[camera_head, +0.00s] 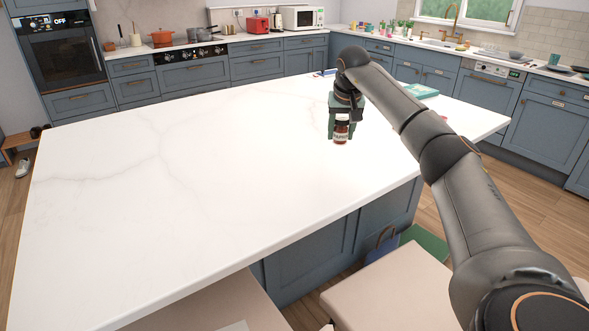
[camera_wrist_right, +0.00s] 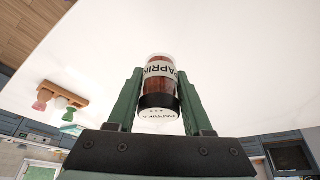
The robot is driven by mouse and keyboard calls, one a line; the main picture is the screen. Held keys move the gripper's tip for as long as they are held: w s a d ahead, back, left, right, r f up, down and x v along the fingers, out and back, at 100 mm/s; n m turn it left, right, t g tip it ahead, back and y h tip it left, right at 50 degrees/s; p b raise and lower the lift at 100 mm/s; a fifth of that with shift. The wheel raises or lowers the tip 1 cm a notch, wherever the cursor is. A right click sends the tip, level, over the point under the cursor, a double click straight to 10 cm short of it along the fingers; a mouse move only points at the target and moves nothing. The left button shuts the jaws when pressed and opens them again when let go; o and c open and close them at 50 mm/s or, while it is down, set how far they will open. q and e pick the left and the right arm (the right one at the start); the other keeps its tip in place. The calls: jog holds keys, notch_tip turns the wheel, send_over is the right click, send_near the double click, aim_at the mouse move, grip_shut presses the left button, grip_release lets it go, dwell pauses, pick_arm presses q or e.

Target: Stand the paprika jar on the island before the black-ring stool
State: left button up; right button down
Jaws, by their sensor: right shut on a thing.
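The paprika jar (camera_head: 341,130) is a small jar of red-brown powder with a white label and a dark lid band. In the right wrist view the jar (camera_wrist_right: 160,85) reads "PAPRIKA" and sits between the two green fingers. My right gripper (camera_head: 340,124) is shut on it over the white island (camera_head: 170,160). The jar looks upright at or just above the island top; I cannot tell if it touches. Two pale stool seats (camera_head: 395,290) show at the island's front edge. No black ring is visible on them. My left gripper is out of view.
A teal book (camera_head: 420,90) lies on the island's right part, behind my right arm. A small blue item (camera_head: 326,72) lies near the far edge. The island's left and middle are clear. A blue bag (camera_head: 382,243) is on the floor by the island.

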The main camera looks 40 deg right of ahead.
aim_at(298, 175)
jog(key=w+a+f, duration=0.6)
jog(key=w+f, duration=0.1)
jog(key=shift+w+a+f, duration=0.15)
jog(key=shift+w+a, duration=0.05)
jog(key=shift+a, duration=0.2)
jog(key=shift+w+a+f, duration=0.4)
jog(key=shift+f, duration=0.3)
notch_tip(298, 175, down, 3)
jog(key=shift+f, duration=0.1)
jog(key=shift+c, duration=1.5)
grip_release()
jog(key=shift+d, duration=0.1)
